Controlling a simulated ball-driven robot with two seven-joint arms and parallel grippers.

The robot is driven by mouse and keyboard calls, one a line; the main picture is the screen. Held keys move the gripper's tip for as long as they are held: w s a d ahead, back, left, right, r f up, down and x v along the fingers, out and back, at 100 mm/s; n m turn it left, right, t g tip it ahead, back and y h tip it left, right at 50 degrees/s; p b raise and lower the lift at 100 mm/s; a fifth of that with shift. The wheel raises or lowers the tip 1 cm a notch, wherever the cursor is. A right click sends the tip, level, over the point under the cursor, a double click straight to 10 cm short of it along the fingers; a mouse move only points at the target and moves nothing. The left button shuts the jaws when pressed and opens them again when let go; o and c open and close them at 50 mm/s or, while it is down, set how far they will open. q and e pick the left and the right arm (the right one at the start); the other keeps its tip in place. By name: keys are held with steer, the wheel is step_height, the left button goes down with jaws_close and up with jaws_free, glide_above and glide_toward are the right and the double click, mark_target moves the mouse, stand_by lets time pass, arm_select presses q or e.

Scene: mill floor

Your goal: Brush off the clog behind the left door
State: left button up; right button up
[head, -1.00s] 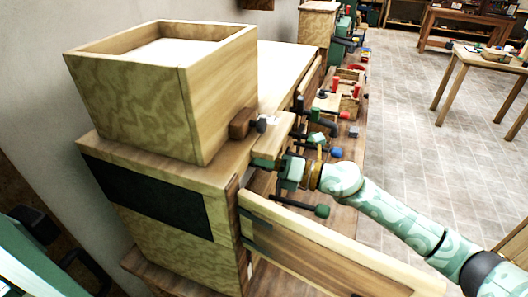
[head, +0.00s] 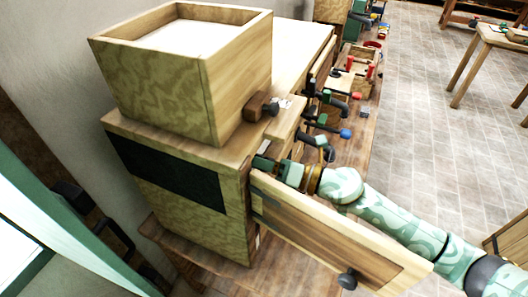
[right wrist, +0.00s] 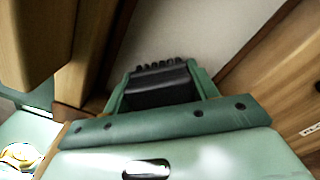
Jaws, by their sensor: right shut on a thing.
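The left door (head: 320,228) of the wooden cabinet (head: 222,238) stands open, swung out to the right, with a dark knob (head: 348,280) low on its face. My right gripper (head: 272,165) is at the cabinet opening behind the door's hinge end, and the door partly hides it. In the right wrist view my right gripper (right wrist: 160,78) is shut on a dark brush-like thing (right wrist: 160,88) with a row of black tufts at its far end. I cannot make out the clog. My left gripper is not in view.
A wooden hopper box (head: 160,75) sits on the cabinet. Dark rods and a blue-ended handle (head: 345,133) stick out beyond my right gripper. Wooden walls flank the gripper closely in the wrist view. A table (head: 490,38) stands far right; the tiled floor (head: 430,130) is open.

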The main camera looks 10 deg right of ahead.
steer(key=shift+f, duration=0.1)
steer(key=shift+s+d, duration=0.2)
steer(key=shift+d, duration=0.2)
steer(key=b+v, duration=0.1)
steer(key=v, duration=0.4)
steer(key=shift+b, duration=0.35)
steer(key=b+v, duration=0.1)
steer(key=v, duration=0.2)
stand_by(0.3)
